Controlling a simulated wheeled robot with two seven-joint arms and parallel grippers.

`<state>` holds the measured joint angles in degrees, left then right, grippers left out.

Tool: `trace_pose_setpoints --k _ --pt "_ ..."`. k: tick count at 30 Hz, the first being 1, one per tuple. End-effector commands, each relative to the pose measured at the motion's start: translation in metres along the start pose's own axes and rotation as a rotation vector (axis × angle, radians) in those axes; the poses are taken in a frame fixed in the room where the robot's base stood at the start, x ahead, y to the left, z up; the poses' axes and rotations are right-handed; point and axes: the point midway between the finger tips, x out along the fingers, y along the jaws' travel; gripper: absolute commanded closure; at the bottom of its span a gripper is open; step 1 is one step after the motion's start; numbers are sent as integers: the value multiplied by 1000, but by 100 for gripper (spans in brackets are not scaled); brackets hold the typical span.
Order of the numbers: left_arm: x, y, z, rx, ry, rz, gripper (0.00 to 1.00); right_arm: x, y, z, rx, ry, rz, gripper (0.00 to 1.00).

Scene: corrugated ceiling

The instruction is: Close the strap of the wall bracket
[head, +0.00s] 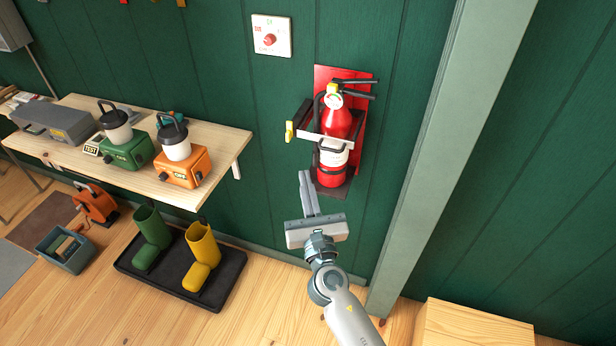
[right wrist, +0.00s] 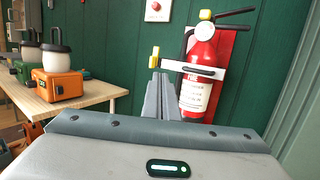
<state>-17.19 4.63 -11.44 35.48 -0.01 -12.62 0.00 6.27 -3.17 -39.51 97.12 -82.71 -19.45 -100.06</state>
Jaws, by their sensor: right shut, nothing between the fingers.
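A red fire extinguisher (head: 337,122) with a black handle and pale label stands upright against the red back plate (head: 362,92) of the wall bracket. The bracket's pale strap (head: 325,138) crosses the front of the extinguisher. A yellow latch (head: 290,131) is at the strap's left end; I cannot tell whether it is fastened. In the right wrist view the strap (right wrist: 196,69) and yellow latch (right wrist: 155,57) show beyond my fingers. My right gripper (head: 304,175) is shut and empty, below and in front of the latch, apart from it in the head view. My left gripper is out of view.
A wooden bench (head: 215,135) with an orange case (head: 184,167) and a green case (head: 127,150) stands left. Boots stand in a black tray (head: 222,293) on the floor. A pale green post (head: 440,150) rises right of the bracket. A wooden box (head: 470,328) is at lower right.

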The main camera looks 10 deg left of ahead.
Motion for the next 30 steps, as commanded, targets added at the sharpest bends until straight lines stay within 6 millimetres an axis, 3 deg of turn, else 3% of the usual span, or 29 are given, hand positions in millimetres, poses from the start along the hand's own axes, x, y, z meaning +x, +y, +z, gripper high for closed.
trace_pose_setpoints --k 15,30 --pt "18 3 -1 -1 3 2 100 -57 32 -3 1 1 0 100" --pt "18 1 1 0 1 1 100 -61 35 -2 0 0 0 100"
